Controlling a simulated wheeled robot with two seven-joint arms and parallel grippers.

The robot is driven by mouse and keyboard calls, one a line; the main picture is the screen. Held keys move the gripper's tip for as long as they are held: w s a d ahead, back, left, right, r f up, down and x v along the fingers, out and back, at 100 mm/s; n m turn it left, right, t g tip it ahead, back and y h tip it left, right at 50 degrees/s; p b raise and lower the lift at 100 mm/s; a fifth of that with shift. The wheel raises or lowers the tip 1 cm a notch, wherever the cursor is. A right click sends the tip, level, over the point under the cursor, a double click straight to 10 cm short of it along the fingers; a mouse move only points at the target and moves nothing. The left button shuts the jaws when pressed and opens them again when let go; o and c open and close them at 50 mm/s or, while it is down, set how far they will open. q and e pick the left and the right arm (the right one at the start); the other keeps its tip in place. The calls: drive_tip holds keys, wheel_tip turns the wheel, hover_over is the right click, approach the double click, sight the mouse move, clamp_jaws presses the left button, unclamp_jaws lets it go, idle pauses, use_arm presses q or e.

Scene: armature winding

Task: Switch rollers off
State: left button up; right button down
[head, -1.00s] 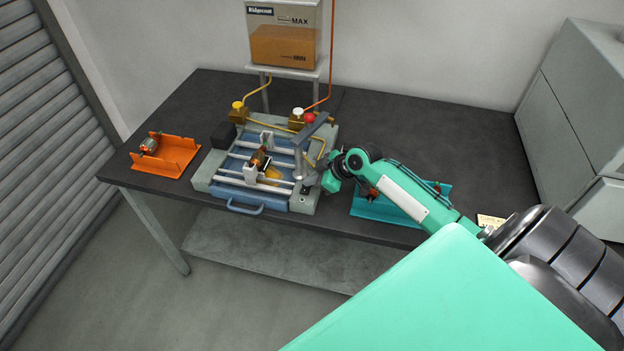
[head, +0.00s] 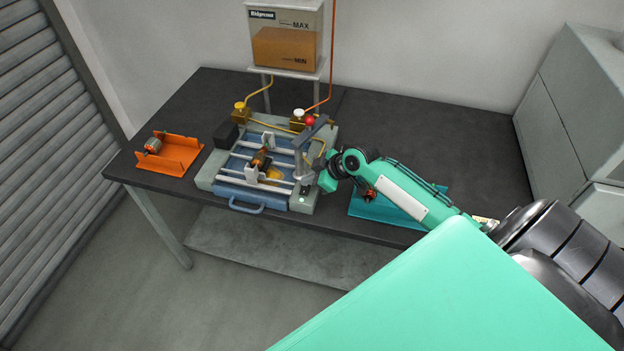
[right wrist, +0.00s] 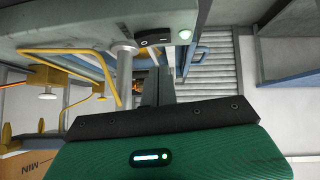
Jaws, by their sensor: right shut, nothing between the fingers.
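The roller machine has a pale grey frame (head: 205,182) with a blue tray and white rollers (head: 232,182). An orange-brown armature (head: 259,158) lies across the rollers. The black rocker switch (right wrist: 155,39) is on the machine's front right corner, with a lit pale green lamp (right wrist: 185,34) beside it; the lamp also shows in the head view (head: 304,200). My right gripper (head: 314,181) is shut and empty, close to the switch. Its dark fingers (right wrist: 157,86) appear apart from the switch in the wrist view. My left gripper is out of view.
A metal post with an arm (head: 300,155) stands beside my right gripper. Brass valves with yellow, white and red knobs (head: 310,120) and yellow pipes lie behind. An orange holder (head: 182,155) is left and a teal tray (head: 375,207) is right, under my arm.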

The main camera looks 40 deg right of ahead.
drive_tip(key=shift+s+r, duration=0.15)
drive_tip(key=shift+r, duration=0.8)
drive_tip(key=shift+s+d+r+b, duration=0.15)
drive_tip(key=shift+s+d+b, duration=0.4)
drive_tip(key=shift+s, duration=0.15)
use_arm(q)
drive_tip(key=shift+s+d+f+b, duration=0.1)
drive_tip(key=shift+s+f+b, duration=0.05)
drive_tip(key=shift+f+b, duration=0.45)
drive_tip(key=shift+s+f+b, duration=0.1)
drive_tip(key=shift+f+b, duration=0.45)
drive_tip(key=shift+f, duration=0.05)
use_arm(e)
drive_tip(key=v, duration=0.8)
drive_tip(key=shift+a, duration=0.15)
drive_tip(key=shift+w+r, duration=0.1)
drive_tip(key=shift+w, duration=0.05)
use_arm(q)
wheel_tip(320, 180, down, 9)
drive_tip(key=b, duration=0.8)
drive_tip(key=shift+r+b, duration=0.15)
drive_tip(key=shift+b, duration=0.2)
use_arm(e)
drive_tip(key=shift+w+d+r, duration=0.1)
drive_tip(key=shift+w+d, duration=0.4)
